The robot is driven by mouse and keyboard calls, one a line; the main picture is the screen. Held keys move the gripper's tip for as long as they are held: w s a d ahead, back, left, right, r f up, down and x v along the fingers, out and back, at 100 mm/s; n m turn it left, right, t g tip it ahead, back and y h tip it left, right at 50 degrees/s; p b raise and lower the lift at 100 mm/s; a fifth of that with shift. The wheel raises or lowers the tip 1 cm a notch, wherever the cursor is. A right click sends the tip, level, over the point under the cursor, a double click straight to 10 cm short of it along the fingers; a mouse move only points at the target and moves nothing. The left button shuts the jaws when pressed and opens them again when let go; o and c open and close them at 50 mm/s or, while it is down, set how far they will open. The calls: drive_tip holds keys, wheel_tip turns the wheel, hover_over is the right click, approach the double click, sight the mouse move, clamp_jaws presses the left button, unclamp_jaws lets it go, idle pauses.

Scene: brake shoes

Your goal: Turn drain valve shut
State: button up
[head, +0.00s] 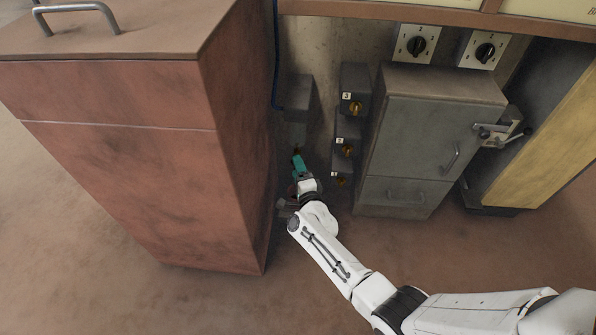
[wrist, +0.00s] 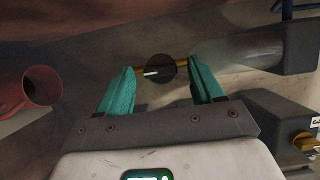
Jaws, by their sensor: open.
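The drain valve appears to be the dark round hub (wrist: 158,72) with a yellow bar handle (wrist: 181,63) across it, at the end of a grey pipe (wrist: 240,50) in the wrist view. My gripper (wrist: 161,66) is open, one teal finger on each side of the hub. The handle's ends reach close to both fingertips; I cannot tell whether they touch. In the head view my gripper (head: 298,162) is low in the gap beside the red cabinet, and the valve there is mostly hidden.
The red cabinet (head: 130,170) stands close on the left. Grey boxes with yellow knobs (head: 354,107) and a grey cabinet (head: 430,130) stand to the right. In the wrist view an open red pipe (wrist: 42,88) is at left and a yellow knob (wrist: 305,141) at lower right.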

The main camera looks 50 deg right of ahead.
drive_tip(key=shift+c, duration=0.2)
drive_tip(key=c, duration=1)
drive_tip(key=shift+r+p, duration=0.15)
drive_tip(key=shift+p, duration=0.2)
drive_tip(key=n+g+p, duration=0.2)
drive_tip(key=n+p, duration=0.1)
drive_tip(key=n+g+p, duration=0.2)
drive_tip(key=n+p, duration=0.2)
drive_tip(key=n+g+p, duration=0.2)
drive_tip(key=n+p, duration=0.2)
drive_tip(key=shift+w+a+r+h, duration=0.25)
drive_tip(key=shift+a+h, duration=0.05)
drive_tip(key=shift+h, duration=0.1)
drive_tip(key=shift+w+r+n+g+h, duration=0.15)
drive_tip(key=shift+n+g+h, duration=0.5)
drive_tip(key=shift+n, duration=0.65)
